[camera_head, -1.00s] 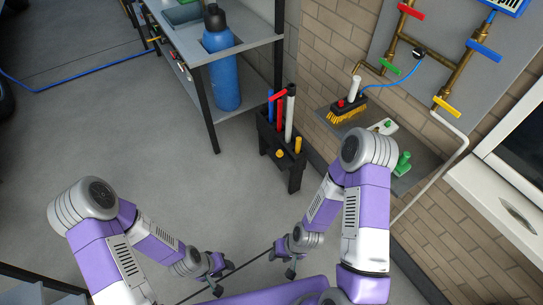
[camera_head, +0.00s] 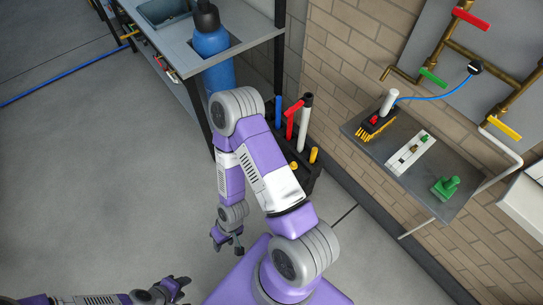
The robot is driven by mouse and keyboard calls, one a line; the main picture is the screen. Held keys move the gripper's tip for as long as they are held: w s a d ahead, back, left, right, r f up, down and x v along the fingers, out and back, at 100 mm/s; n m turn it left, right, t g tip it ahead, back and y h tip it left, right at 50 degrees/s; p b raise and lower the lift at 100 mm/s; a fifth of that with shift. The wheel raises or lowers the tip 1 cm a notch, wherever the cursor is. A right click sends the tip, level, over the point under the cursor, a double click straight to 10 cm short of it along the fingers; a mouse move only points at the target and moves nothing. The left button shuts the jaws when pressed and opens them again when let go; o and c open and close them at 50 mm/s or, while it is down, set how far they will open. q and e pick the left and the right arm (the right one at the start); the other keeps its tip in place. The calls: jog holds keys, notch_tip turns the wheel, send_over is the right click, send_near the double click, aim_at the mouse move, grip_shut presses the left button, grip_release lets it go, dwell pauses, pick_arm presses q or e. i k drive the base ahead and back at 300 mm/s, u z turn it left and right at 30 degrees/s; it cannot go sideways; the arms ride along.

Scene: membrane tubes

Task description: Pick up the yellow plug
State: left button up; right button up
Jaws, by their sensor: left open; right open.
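A black stand (camera_head: 302,178) on the floor holds upright tubes, partly hidden behind my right arm. A short yellow piece (camera_head: 313,155) stands upright at its right end, and a small yellow knob (camera_head: 293,165) shows at its front. I cannot tell which of these is the yellow plug. A red tube (camera_head: 289,121) and a white tube (camera_head: 305,112) stand in it too. My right gripper (camera_head: 227,244) is open and empty, low and left of the stand, apart from it. My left gripper (camera_head: 181,289) is open and empty at the bottom edge, farther from the stand.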

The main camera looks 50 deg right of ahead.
aim_at(294, 165)
jog(key=z, duration=0.65)
jog(key=i, duration=0.95)
jog(key=z, duration=1.1)
